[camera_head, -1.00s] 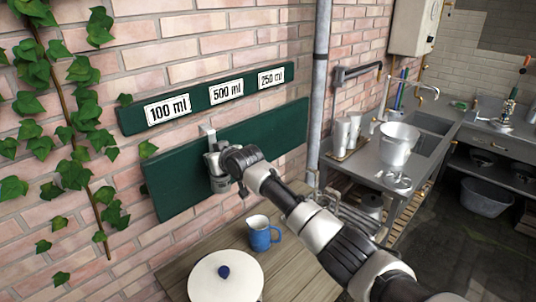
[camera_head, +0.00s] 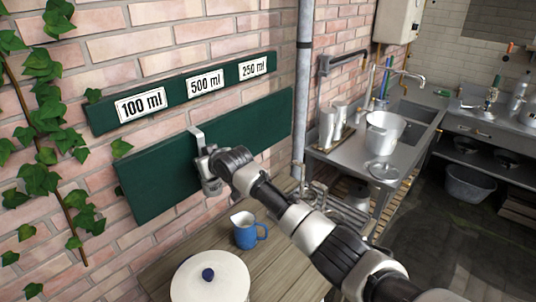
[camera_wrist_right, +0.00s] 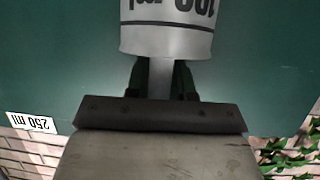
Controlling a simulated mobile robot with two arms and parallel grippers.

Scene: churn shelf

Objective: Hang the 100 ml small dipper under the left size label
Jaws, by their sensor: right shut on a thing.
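The small dipper is a grey metal cup (camera_head: 211,186) with a flat stem and hook (camera_head: 197,134). My right gripper (camera_head: 208,166) is shut on its stem, and the dipper hangs upright before the green lower board (camera_head: 148,190). In the right wrist view the cup (camera_wrist_right: 168,38) shows partly read print, and its stem (camera_wrist_right: 159,78) runs between the fingers (camera_wrist_right: 160,82). The hook is near the board's top edge, right of the 100 ml label (camera_head: 140,105) and below the 500 ml label (camera_head: 205,83). I cannot tell whether it touches. My left gripper is not in view.
The 250 ml label (camera_head: 254,67) is at right on the upper board. Below, a wooden table (camera_head: 174,262) holds a blue jug (camera_head: 246,231) and a white lidded pot (camera_head: 211,279). A vertical pipe (camera_head: 303,85) stands right of the boards. Ivy (camera_head: 42,130) hangs at left.

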